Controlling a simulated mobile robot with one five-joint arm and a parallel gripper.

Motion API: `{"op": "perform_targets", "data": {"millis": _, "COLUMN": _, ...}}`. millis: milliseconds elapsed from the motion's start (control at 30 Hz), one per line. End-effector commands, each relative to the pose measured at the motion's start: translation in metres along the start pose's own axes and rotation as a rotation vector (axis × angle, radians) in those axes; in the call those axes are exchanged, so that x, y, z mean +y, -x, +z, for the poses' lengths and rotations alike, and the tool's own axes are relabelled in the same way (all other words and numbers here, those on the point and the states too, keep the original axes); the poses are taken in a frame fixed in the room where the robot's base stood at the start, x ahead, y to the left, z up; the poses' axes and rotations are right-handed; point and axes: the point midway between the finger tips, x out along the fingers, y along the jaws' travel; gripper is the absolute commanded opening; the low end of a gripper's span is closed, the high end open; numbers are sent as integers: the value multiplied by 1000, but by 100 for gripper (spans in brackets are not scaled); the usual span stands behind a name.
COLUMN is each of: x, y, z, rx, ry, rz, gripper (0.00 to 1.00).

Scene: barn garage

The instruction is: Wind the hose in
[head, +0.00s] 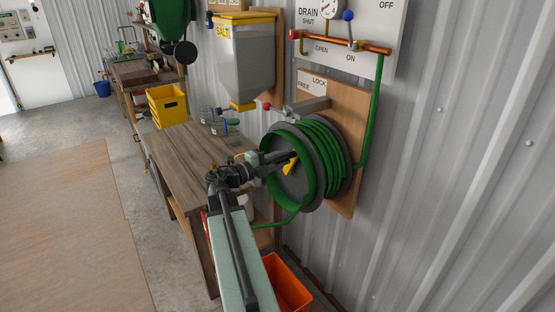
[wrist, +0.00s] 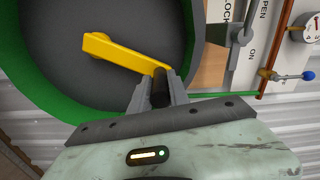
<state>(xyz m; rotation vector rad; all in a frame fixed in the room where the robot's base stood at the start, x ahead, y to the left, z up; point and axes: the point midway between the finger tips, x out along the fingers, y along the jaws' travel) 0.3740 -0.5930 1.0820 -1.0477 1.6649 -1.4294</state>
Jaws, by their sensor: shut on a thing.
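The hose reel (head: 338,161) is mounted on a wooden board on the corrugated wall, with green hose (head: 322,150) wound around its drum. A green length of hose (head: 275,222) hangs from the reel's lower side. The reel's yellow crank (head: 291,164) is on its front face and also shows in the wrist view (wrist: 112,52). My gripper (head: 283,160) is at the crank's outer end; in the wrist view my gripper (wrist: 160,90) is shut on the dark crank handle (wrist: 160,87). The fingers partly hide the handle.
A LOCK/FREE plate (head: 314,82) with a lever (head: 300,108) is above the reel. A wooden workbench (head: 190,155) stands left of it, with a salt hopper (head: 245,60) above. An orange bin (head: 288,285) is on the floor below. Copper pipe (head: 345,45) runs above the reel.

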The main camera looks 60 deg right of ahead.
Motion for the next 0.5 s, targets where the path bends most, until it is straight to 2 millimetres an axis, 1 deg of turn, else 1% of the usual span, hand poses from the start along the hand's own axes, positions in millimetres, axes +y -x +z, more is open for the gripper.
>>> {"op": "perform_targets", "data": {"millis": 333, "x": 1, "y": -11, "z": -5, "rx": 14, "ry": -2, "rz": 4, "gripper": 0}}
{"op": "perform_targets", "data": {"millis": 367, "x": 1, "y": -11, "z": -6, "rx": 15, "ry": -2, "rz": 4, "gripper": 30}}
{"op": "perform_targets", "data": {"millis": 400, "x": 1, "y": -12, "z": -6, "rx": 16, "ry": -1, "rz": 4, "gripper": 41}}
{"op": "perform_targets", "data": {"millis": 433, "x": 1, "y": -12, "z": -6, "rx": 17, "ry": -1, "rz": 4, "gripper": 43}}
{"op": "perform_targets", "data": {"millis": 500, "x": 1, "y": -12, "z": -6, "rx": 18, "ry": -1, "rz": 3, "gripper": 43}}
